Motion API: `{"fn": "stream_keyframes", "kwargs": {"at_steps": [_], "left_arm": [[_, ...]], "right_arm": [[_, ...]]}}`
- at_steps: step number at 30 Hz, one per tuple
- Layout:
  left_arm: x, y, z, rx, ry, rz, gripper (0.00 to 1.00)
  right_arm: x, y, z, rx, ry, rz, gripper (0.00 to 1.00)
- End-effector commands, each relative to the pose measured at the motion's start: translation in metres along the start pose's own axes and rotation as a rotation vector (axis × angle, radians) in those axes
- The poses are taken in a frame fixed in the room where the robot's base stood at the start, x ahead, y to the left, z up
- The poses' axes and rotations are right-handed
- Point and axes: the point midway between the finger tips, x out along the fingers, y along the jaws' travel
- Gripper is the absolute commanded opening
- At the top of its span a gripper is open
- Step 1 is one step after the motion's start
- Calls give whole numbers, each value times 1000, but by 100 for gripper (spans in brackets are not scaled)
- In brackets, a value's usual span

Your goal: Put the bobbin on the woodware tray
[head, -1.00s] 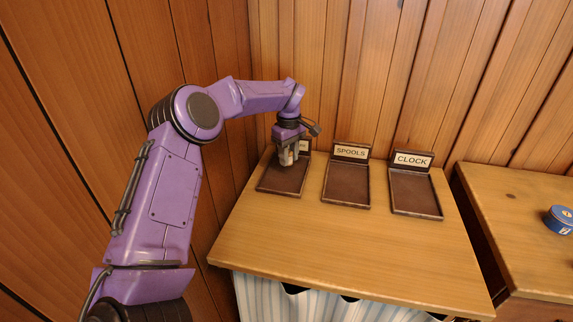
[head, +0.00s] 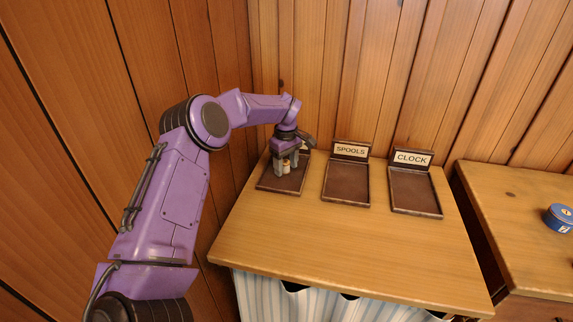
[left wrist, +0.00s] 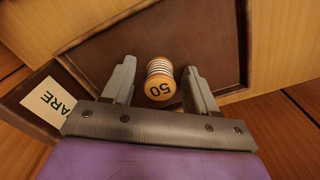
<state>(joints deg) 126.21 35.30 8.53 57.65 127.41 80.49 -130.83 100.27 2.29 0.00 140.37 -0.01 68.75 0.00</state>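The bobbin (left wrist: 160,80), a small wooden spool with pale thread and "50" on its end, stands on the dark leftmost tray (left wrist: 95,52). This tray's label (left wrist: 47,101) ends in "ARE"; in the head view the arm hides most of it. My left gripper (left wrist: 158,68) is open, with one finger on each side of the bobbin and a gap showing on both sides. In the head view the bobbin (head: 286,168) shows low between the fingers of my left gripper (head: 287,170), over the tray (head: 278,188). My right gripper is not in view.
The SPOOLS tray (head: 346,186) and the CLOCK tray (head: 415,193) stand empty to the right. The front of the wooden table (head: 340,245) is clear. A blue tin (head: 560,219) sits on another table at the right. Plank walls rise close behind and left.

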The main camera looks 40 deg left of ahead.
Motion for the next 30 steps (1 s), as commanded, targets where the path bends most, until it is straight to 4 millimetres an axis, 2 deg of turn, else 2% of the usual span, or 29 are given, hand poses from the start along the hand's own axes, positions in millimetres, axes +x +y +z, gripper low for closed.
{"fn": "stream_keyframes", "kwargs": {"at_steps": [5, 7, 15, 18, 22, 30], "left_arm": [[-8, 0, 0, 1, 1, 2, 58], [-20, 1, 0, 1, 0, 4, 58], [-90, 1, 0, 0, 2, 4, 58], [-109, 1, 0, 0, 2, 2, 58], [-122, 0, 0, -1, 1, 1, 58], [-124, 0, 0, 0, 1, 0, 58]], "right_arm": [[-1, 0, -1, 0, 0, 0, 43], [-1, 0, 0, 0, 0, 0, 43], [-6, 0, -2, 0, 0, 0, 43], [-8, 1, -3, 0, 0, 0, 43], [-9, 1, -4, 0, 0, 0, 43], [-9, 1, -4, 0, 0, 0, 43]]}}
